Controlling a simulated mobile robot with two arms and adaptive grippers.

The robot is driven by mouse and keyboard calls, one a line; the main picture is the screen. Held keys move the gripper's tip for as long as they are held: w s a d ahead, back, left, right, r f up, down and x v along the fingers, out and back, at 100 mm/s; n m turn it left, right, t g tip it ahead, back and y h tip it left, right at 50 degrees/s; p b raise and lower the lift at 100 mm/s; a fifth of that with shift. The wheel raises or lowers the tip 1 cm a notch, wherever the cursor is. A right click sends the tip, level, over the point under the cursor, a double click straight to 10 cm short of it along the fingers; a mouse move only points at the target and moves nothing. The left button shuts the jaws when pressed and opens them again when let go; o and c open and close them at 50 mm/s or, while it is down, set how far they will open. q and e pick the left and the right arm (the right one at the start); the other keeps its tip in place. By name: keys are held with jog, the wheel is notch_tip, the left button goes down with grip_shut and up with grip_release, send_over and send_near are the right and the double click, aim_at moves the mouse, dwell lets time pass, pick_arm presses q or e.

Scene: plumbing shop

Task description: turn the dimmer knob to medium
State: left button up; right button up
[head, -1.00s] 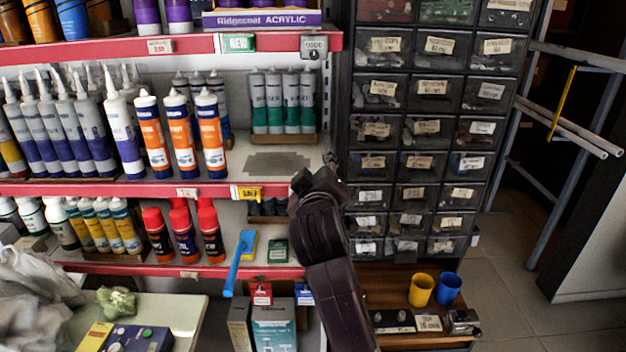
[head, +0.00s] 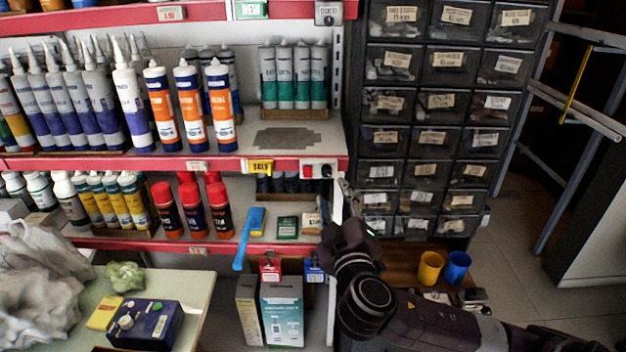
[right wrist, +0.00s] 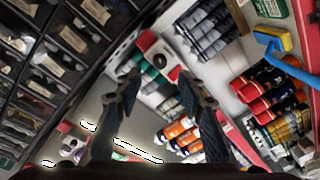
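A small white and red unit with a dark round knob (head: 326,170) sits on the red front edge of the middle shelf, at its right end. In the right wrist view this dark knob (right wrist: 159,61) lies ahead, between the fingertips. I cannot read its setting. My right gripper (head: 345,198) is just below and right of the unit in the head view, apart from it. In the right wrist view its two fingers (right wrist: 158,84) are spread with nothing between them. A blue box (head: 148,325) with a pale knob and a green button lies at lower left. My left gripper is not in view.
Shelves hold orange-and-white tubes (head: 190,105) and red-capped cans (head: 192,208). A drawer cabinet (head: 437,120) stands at right. Yellow (head: 430,268) and blue (head: 457,267) cups stand on a low wooden surface.

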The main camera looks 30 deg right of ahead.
aim_at(328, 174)
jog(key=p+x, duration=0.2)
jog(key=x, duration=0.4)
jog(key=shift+w+d+r, duration=0.1)
jog(key=shift+w+d, duration=0.1)
jog(key=shift+w, duration=0.1)
jog(key=shift+w+d, duration=0.2)
jog(key=shift+w, duration=0.3)
grip_shut()
